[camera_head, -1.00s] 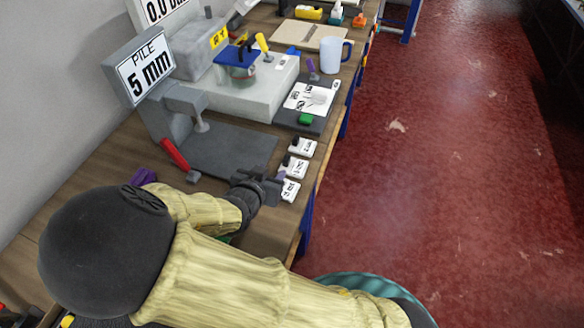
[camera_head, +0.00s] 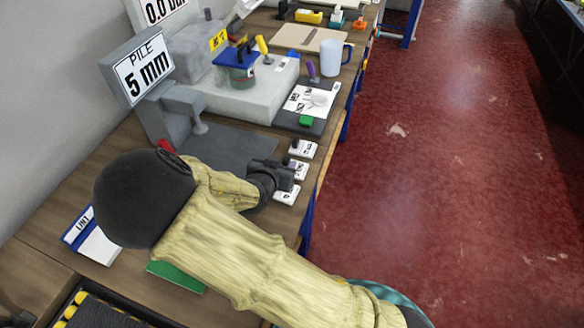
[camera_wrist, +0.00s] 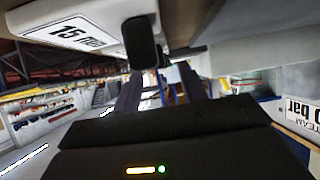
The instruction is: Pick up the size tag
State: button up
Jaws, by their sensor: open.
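Three white size tags lie in a row along the bench's right edge: a far one (camera_head: 303,149), a middle one (camera_head: 300,170) and a near one (camera_head: 287,195). Each is a small white plate with dark print, too small to read in the head view. My gripper (camera_head: 284,176) is low beside the middle and near tags and partly covers them. In the wrist view a white plate printed "15 mm" (camera_wrist: 72,34) is close at the top, with a black knob (camera_wrist: 141,42) beside it. My gripper (camera_wrist: 160,92) is open there, and I see nothing held.
A grey press marked "PILE 5 mm" (camera_head: 145,66) stands left of the tags. A dark board with a printed sheet (camera_head: 308,100) and a mug (camera_head: 332,57) lie beyond. A "LINT" box (camera_head: 92,236) is near left. The red floor (camera_head: 440,180) is clear on the right.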

aim_at(285, 162)
jog(key=x, duration=0.4)
jog(key=shift+f, duration=0.1)
dwell(0.3)
grip_shut()
